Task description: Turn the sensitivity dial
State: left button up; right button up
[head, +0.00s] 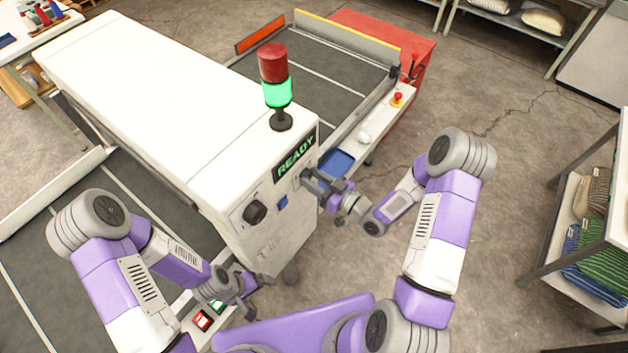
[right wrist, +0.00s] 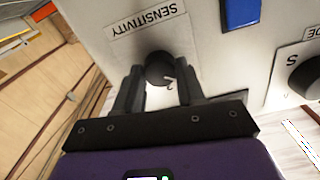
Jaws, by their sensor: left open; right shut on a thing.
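The sensitivity dial (right wrist: 159,69) is a dark round knob on the white machine panel, under an upside-down SENSITIVITY label (right wrist: 146,23) in the right wrist view. My right gripper (right wrist: 158,88) is shut on this dial, one finger on each side of it. In the head view my right gripper (head: 308,178) is at the machine's right side by the READY display (head: 296,157) and hides the dial. My left gripper (head: 250,290) is open and low at the machine's near lower edge, away from the dial.
A second black knob (head: 255,212) and a blue button (head: 283,202) are on the same panel. A light tower (head: 278,92) glows green on the machine top. A red button (head: 203,320) is near my left gripper.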

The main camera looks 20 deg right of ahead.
jog(key=m+b, duration=0.1)
jog(key=m, duration=0.1)
jog(key=shift+f+m, duration=0.1)
jog(key=shift+m, duration=0.3)
jog(key=shift+m+b, duration=0.4)
jog(key=shift+m, duration=0.4)
jog(key=m, duration=0.2)
jog(key=shift+m, duration=1.8)
jog(key=o, duration=1)
jog(key=shift+o, duration=0.2)
